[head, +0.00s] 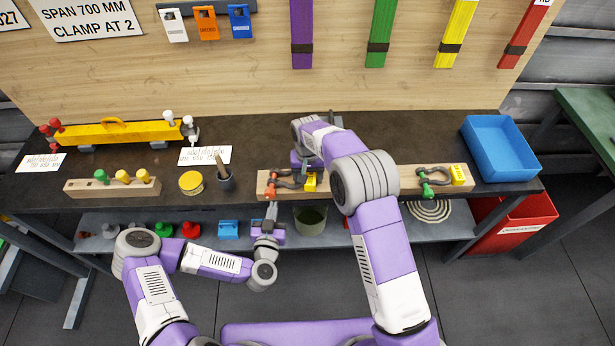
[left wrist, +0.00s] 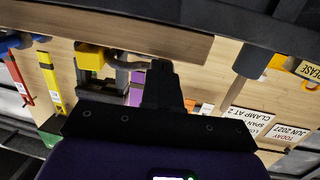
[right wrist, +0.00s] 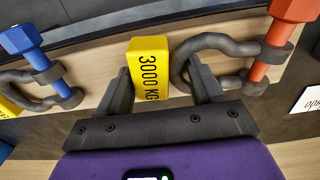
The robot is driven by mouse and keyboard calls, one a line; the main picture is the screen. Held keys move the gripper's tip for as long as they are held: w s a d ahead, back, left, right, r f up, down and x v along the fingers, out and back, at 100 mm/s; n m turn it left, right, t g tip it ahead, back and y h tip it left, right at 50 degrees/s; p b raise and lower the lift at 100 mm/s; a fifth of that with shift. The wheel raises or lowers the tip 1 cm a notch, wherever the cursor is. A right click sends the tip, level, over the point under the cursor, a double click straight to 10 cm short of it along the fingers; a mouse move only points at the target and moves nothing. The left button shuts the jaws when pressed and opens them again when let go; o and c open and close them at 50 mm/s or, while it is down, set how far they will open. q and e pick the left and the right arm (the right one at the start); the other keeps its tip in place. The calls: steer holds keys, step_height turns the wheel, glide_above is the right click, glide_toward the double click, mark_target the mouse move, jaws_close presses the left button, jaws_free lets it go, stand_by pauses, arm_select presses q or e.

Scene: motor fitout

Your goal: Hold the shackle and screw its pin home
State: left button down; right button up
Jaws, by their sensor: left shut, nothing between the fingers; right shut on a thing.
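The shackle with the orange pin (right wrist: 262,70) has a dark grey bow (right wrist: 190,55) and shows at the beam's left end in the head view (head: 286,183). A yellow block marked 3000 KG (right wrist: 149,72) sits at its bow. The pin passes between the shackle's two ears; orange shaft shows between its head and the nearer ear. My right gripper (right wrist: 162,82) is shut on the yellow block, its right finger by the bow. My left gripper (head: 269,212) is shut and empty, just below the orange pin; its fingers (left wrist: 161,75) hide what lies beyond them in the left wrist view.
The wooden beam (head: 390,180) also carries a blue-pinned shackle (right wrist: 50,75) and a green-pinned one (head: 428,180). A dark cup (head: 225,180) and yellow tin (head: 191,182) stand left. A blue tray (head: 500,148) is at right. A lower shelf (head: 345,235) holds a bucket.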

arm_select(q)
steer(key=shift+w+a+r, duration=0.1)
steer(key=shift+w+r, duration=0.15)
steer(key=shift+r, duration=0.15)
stand_by(0.4)
steer(key=shift+w+a, duration=0.1)
steer(key=shift+a, duration=1.15)
steer(key=shift+f, duration=0.1)
steer(key=s+a, duration=0.1)
steer(key=s, duration=0.5)
steer(key=shift+f, duration=0.15)
stand_by(0.4)
